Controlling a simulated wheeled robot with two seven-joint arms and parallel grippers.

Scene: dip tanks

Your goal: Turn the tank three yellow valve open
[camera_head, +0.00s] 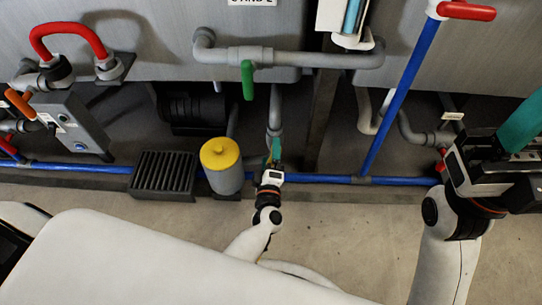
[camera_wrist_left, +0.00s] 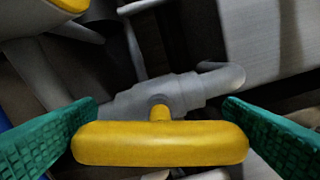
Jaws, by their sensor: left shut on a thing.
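The yellow valve handle (camera_wrist_left: 160,143) is a rounded bar on a short stem above a grey pipe (camera_wrist_left: 165,97) in the left wrist view. It lies across the picture, at a slight angle to the pipe. The green fingers of my left gripper (camera_wrist_left: 160,140) close on its two ends. In the head view my left gripper (camera_head: 272,152) reaches down beside the blue floor pipe, and the handle is mostly hidden there. My right gripper (camera_head: 521,128) is at the right edge, away from the valve. Only part of its green fingers shows, so its opening is unclear.
A grey canister with a yellow lid (camera_head: 220,153) stands just left of my left gripper. A black grate box (camera_head: 163,175) is further left. A green handle (camera_head: 248,80) hangs above, and a blue pipe (camera_head: 320,179) runs along the floor. The floor in front is clear.

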